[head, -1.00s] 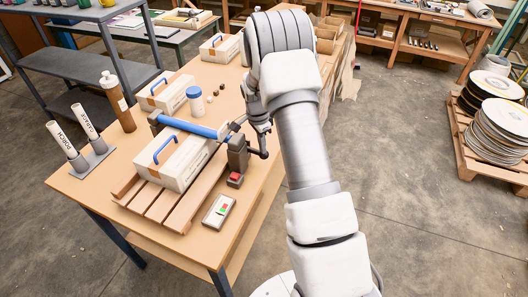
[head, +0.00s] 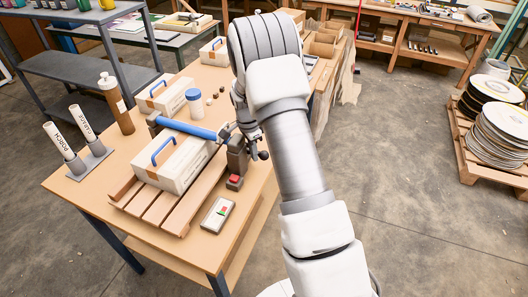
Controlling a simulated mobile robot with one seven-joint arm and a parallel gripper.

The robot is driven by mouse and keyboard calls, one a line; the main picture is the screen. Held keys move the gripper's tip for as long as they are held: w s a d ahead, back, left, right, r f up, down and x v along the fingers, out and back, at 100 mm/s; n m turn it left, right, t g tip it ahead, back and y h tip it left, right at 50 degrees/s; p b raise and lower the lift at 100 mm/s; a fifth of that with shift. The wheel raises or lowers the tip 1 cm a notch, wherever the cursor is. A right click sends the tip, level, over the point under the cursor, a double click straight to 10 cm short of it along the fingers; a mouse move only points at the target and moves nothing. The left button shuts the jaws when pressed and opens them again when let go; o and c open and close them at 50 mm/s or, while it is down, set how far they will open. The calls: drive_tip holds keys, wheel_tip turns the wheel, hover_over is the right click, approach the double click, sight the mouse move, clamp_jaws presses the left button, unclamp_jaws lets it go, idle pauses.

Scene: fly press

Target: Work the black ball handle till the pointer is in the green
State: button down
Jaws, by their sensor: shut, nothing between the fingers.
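The press has a dark grey post (head: 236,158) with a blue bar (head: 185,128) across its top, over a white case on the wooden slats. The black ball handle (head: 263,155) sticks out at the right of the post, low beside my gripper. A small pale gauge box (head: 217,214) lies on the table in front, with a green and a red patch on its face. The pointer is too small to read. My gripper (head: 251,139) is shut and points down just above the ball handle, close to the post. My arm hides part of it, and I cannot tell whether it touches the handle.
A red button (head: 235,181) sits at the foot of the post. White cases with blue handles, a brown bottle (head: 116,104), a blue-lidded jar (head: 195,103) and two white tubes share the table (head: 160,236). A pallet of discs stands at right. The floor between is clear.

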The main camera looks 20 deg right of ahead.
wheel_tip(320, 180, up, 17)
drive_tip(key=a, duration=0.1)
drive_tip(key=shift+a+r+b, duration=0.15)
drive_tip(key=shift+a+b, duration=0.15)
drive_tip(key=shift+b, duration=0.05)
drive_tip(key=shift+s, duration=0.1)
idle(1.1)
drive_tip(key=d+f+b, duration=0.4)
drive_tip(key=f, duration=0.3)
drive_tip(key=shift+w+f+b, duration=0.25)
drive_tip(key=shift+f+b, duration=0.15)
drive_tip(key=shift+f, duration=0.1)
drive_tip(key=shift+d+f+b, duration=0.2)
drive_tip(key=shift+f+b, duration=1)
drive_tip(key=shift+f, duration=0.55)
drive_tip(key=shift+d+f+b, duration=0.15)
drive_tip(key=shift+f+b, duration=1.05)
drive_tip(key=shift+f, duration=0.5)
